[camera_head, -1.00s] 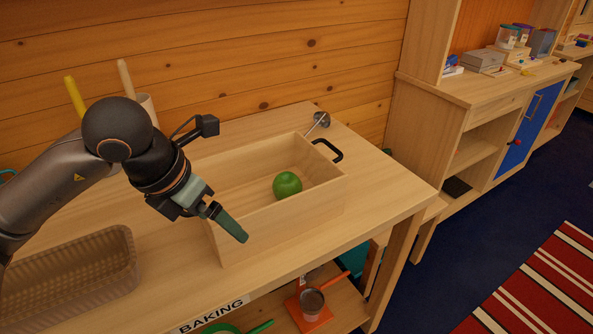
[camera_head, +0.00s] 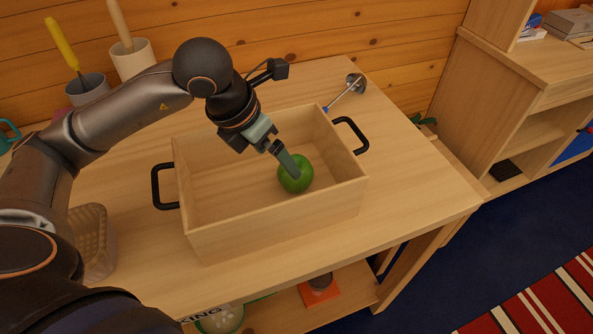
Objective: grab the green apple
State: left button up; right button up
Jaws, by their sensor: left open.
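The green apple (camera_head: 299,181) lies inside a light wooden box (camera_head: 275,229) with black handles, toward its right side. My left gripper (camera_head: 290,165) reaches over the box from the upper left. It is open, with its green fingers pointing down at the apple and covering part of its upper left. I cannot tell whether a finger touches the apple. My right gripper is not in view.
The box stands on a wooden table (camera_head: 428,197). A ladle (camera_head: 345,92) lies behind the box. The table is clear right of the box.

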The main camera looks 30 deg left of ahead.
aim_at(298, 186)
pick_arm(q)
jog(key=x, duration=0.7)
jog(key=shift+w+d, duration=0.3)
jog(key=shift+w, duration=0.15)
jog(key=shift+c, duration=0.2)
jog(key=c, duration=1.3)
jog(key=shift+r, duration=0.1)
